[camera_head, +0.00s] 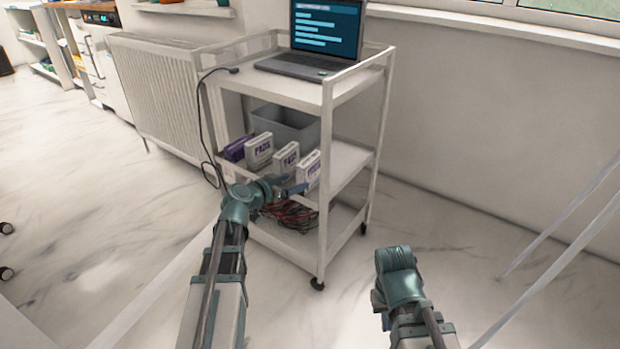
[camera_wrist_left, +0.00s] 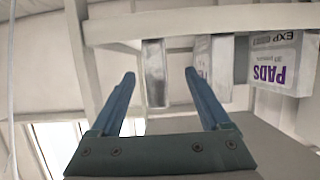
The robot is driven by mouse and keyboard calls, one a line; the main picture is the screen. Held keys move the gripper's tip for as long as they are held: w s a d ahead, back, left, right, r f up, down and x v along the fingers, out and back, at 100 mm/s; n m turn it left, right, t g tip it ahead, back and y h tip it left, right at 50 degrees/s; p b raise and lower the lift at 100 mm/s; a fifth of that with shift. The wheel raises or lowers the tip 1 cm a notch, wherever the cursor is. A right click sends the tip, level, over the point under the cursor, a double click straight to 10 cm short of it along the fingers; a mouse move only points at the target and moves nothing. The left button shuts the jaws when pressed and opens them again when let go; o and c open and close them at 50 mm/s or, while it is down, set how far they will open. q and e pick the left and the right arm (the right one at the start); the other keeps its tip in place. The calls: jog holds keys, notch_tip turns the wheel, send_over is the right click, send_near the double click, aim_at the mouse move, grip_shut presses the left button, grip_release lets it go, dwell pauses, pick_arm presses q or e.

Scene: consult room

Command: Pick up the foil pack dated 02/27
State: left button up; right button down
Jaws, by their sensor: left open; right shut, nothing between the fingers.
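Three white packs with purple lettering stand in a row on the cart's middle shelf: a left one (camera_head: 259,151), a middle one (camera_head: 286,160) and a right one (camera_head: 308,170). No date is readable on any of them. My left gripper (camera_head: 288,188) is open in front of the row, by the shelf edge. In the left wrist view, a narrow silvery pack (camera_wrist_left: 156,75) shows between its open fingers (camera_wrist_left: 159,76); I cannot tell whether they touch it. A pack marked PADS and EXP (camera_wrist_left: 283,62) is at the right there. My right gripper (camera_head: 378,302) is shut and empty, low right of the cart.
A purple box (camera_head: 238,148) stands left of the packs, with a grey bin (camera_head: 285,125) behind. A laptop (camera_head: 318,45) is on the cart's top, its cable hanging left. Dark red cables (camera_head: 292,216) lie on the bottom shelf. The floor right of the cart is clear.

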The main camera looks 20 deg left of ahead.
aim_at(298, 180)
pick_arm(q)
jog(key=shift+b+x, duration=0.45)
jog(key=shift+x, duration=1.45)
jog(key=b+x, duration=0.1)
jog(key=x, duration=0.4)
jog(key=shift+w+d+b, duration=0.1)
jog(key=shift+d+b, duration=0.2)
jog(key=shift+b, duration=0.05)
grip_shut()
